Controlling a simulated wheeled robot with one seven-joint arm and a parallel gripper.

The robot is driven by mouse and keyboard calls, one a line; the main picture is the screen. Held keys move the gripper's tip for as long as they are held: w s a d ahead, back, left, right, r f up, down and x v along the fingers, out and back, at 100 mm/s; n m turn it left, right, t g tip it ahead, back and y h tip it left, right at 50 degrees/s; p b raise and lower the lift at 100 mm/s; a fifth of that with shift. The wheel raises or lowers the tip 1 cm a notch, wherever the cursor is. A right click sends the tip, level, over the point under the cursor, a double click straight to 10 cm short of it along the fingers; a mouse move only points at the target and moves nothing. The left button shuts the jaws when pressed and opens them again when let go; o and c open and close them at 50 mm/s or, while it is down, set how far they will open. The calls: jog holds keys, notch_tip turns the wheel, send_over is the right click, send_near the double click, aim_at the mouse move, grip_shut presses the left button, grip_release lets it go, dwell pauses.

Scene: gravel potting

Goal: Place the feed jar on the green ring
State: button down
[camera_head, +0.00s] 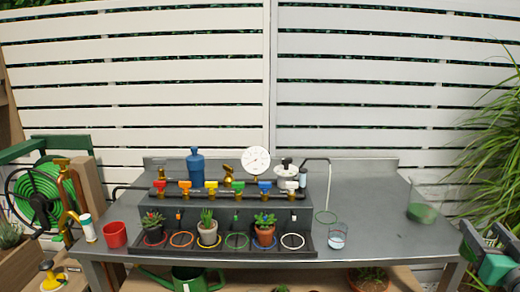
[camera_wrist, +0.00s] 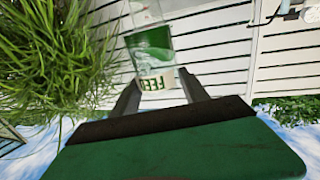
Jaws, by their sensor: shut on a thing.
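The feed jar (camera_head: 422,212) is clear with green contents, near the right end of the table in the head view. In the wrist view the jar (camera_wrist: 152,50) with its "FEED" label sits between the fingertips. My gripper (camera_wrist: 160,90) is shut on it; in the head view my gripper (camera_head: 468,232) reaches in from the right edge. Whether the jar touches the tabletop cannot be told. A thin green ring (camera_head: 325,223) lies on the tabletop below a bent pipe. Another green ring (camera_head: 236,247) lies in the black tray among differently coloured rings.
A glass beaker (camera_head: 337,242) stands just in front of the tabletop green ring. The pipe manifold (camera_head: 232,192) with coloured valves and a gauge is at the middle. Potted plants stand in the tray (camera_head: 190,253). The tabletop (camera_head: 375,210) between beaker and jar is clear.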

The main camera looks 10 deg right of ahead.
jog(key=w+a+f+n+t+y, duration=0.1)
jog(key=w+a+f+n+y, duration=0.15)
jog(key=w+a, duration=0.6)
jog(key=w+a+f+n+t+y, duration=0.15)
jog(key=w+a+y, duration=0.25)
jog(key=w+a, duration=0.45)
jog(key=w+a+f+n+g+y, duration=0.1)
jog(key=a+f+n+y, duration=0.15)
jog(key=a, duration=0.85)
jog(key=w+a+f+n+g+y, duration=0.1)
jog(key=a+f+n+y, duration=0.2)
jog(key=a, duration=0.8)
jog(key=shift+m+t+y, duration=0.25)
jog(key=shift+m+y, duration=0.1)
jog(key=shift+y, duration=0.15)
jog(key=w+r+p, duration=0.1)
jog(key=p, duration=0.5)
jog(key=w+r+p, duration=0.1)
jog(key=r+p, duration=0.1)
jog(key=p, duration=0.4)
jog(key=w+r+p, duration=0.1)
jog(key=r+p, duration=0.1)
jog(key=p, duration=0.4)
jog(key=shift+a, duration=0.25)
